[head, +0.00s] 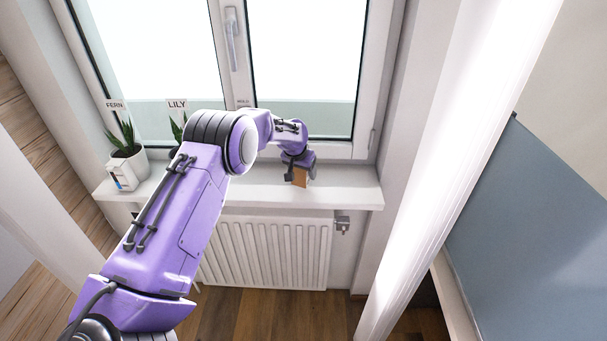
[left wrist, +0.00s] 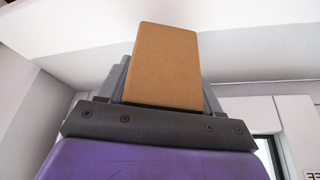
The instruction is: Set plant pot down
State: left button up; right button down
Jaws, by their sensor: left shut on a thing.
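My left gripper (head: 298,164) is shut on a tan, flat-sided thing, which I take to be the plant pot (head: 300,177). In the left wrist view the pot (left wrist: 165,62) shows one smooth tan face between the grey fingers; no plant is visible in it. In the head view the pot is at the front part of the white window sill (head: 345,190). I cannot tell whether it touches the sill. My right gripper is not in view.
A white pot (head: 137,165) with a spiky green plant stands at the sill's left end, by a FERN label (head: 115,105). A LILY label (head: 177,103) and plant stand partly behind my arm. A radiator (head: 265,250) is below. The sill's right end is clear.

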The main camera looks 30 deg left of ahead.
pick_arm(q)
notch_tip(320, 180, down, 2)
jog(key=shift+f, duration=0.45)
jog(key=o, duration=1.3)
jog(key=shift+s+r, duration=0.1)
jog(key=shift+r, duration=0.35)
jog(key=b+v, duration=0.2)
jog(key=v, duration=0.9)
jog(key=shift+r, duration=0.25)
jog(key=shift+s, duration=0.1)
